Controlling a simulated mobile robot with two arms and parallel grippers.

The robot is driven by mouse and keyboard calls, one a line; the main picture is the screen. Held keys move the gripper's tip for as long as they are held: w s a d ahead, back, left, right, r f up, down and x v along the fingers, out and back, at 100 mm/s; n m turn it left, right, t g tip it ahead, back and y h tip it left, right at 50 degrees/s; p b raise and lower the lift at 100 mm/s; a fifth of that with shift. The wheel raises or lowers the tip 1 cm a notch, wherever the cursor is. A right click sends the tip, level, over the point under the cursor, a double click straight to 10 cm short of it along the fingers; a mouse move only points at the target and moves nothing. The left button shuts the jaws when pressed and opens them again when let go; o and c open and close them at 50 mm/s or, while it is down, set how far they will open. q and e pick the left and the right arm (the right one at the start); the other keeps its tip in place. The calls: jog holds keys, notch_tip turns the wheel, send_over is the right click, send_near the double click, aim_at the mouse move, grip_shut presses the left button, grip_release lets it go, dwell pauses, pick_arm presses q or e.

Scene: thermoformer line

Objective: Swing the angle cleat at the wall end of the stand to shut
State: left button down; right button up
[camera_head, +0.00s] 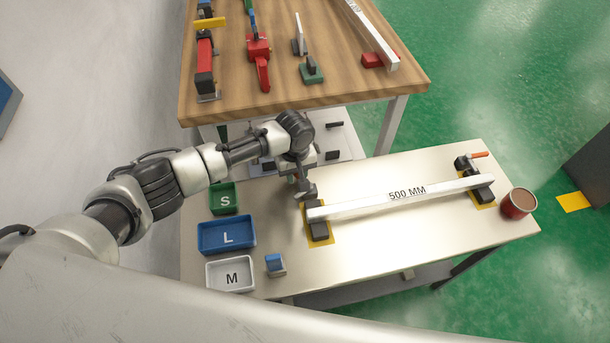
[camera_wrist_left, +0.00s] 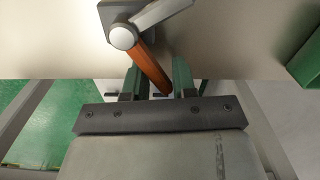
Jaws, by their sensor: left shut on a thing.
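The stand (camera_head: 318,231) carries a white bar marked 500 MM (camera_head: 350,205) on dark end blocks. At its wall end, on the left, the angle cleat (camera_head: 306,190) is partly hidden by my left gripper (camera_head: 299,184). The left wrist view shows the cleat's silver pivot (camera_wrist_left: 122,36), a pale arm running up and right from it, and an orange handle (camera_wrist_left: 150,68). My left gripper (camera_wrist_left: 157,78) is shut on this handle, with a green finger on each side. I cannot tell whether the cleat's arm lies over the bar. My right gripper is not in view.
A similar cleat with an orange handle (camera_head: 479,155) is at the bar's far end, beside a red can (camera_head: 518,203). Trays S (camera_head: 224,198), L (camera_head: 227,236) and M (camera_head: 230,275) and a blue-topped block (camera_head: 275,265) stand nearby. A wooden bench (camera_head: 340,85) with tools stands behind.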

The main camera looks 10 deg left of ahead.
pick_arm(q)
jog(key=shift+s+a+n+p, duration=0.35)
jog(key=shift+s+n+p, duration=0.3)
jog(key=shift+p, duration=0.45)
jog(key=shift+a+f+n+p, duration=0.1)
jog(key=shift+n+p, duration=0.25)
jog(key=shift+n, duration=0.1)
jog(key=shift+s+f, duration=0.1)
jog(key=shift+f, duration=0.05)
